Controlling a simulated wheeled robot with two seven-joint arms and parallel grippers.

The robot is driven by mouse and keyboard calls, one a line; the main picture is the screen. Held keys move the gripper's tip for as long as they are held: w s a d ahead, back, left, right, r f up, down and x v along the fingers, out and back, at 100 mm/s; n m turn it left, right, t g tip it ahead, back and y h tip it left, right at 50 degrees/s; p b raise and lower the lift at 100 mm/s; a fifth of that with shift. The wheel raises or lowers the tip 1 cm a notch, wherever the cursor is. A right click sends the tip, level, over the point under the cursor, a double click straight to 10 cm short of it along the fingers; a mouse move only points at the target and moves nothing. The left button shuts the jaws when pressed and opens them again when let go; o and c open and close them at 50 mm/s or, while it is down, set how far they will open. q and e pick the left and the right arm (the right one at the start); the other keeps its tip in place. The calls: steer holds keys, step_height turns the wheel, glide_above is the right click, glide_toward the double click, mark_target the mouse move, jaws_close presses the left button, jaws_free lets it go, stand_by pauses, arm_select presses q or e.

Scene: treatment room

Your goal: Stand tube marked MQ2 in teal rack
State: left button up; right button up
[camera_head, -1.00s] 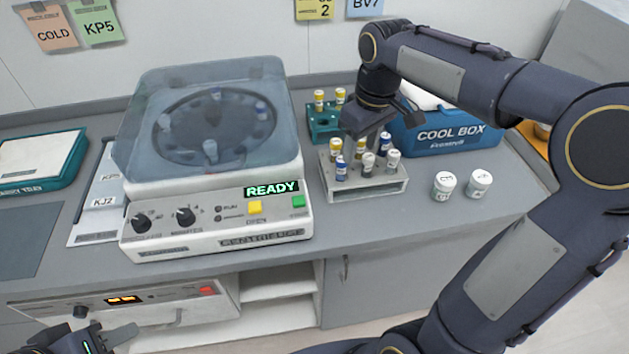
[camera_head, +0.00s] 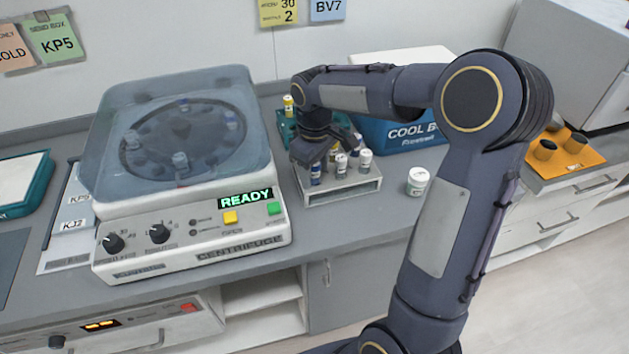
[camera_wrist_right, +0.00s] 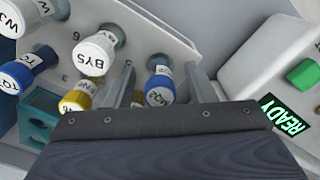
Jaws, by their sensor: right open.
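My right gripper (camera_wrist_right: 160,76) is open above this rack, with one finger on each side of the tube in the right wrist view. In the head view the right gripper (camera_head: 317,158) hides part of the rack and its tubes. The teal rack (camera_wrist_right: 38,120) is behind the grey rack; in the head view it (camera_head: 287,128) is partly covered by my right arm. My left gripper is out of view.
Other tubes stand close by: a white cap marked BY5 (camera_wrist_right: 95,54), a yellow tube (camera_wrist_right: 76,97) and another blue tube (camera_wrist_right: 22,72). The centrifuge (camera_head: 190,235) is left of the racks. A blue cool box (camera_head: 400,135) and a white jar (camera_head: 418,181) are right.

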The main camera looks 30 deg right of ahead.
steer(key=shift+c, duration=0.4)
jaws_close()
steer(key=shift+r, duration=0.15)
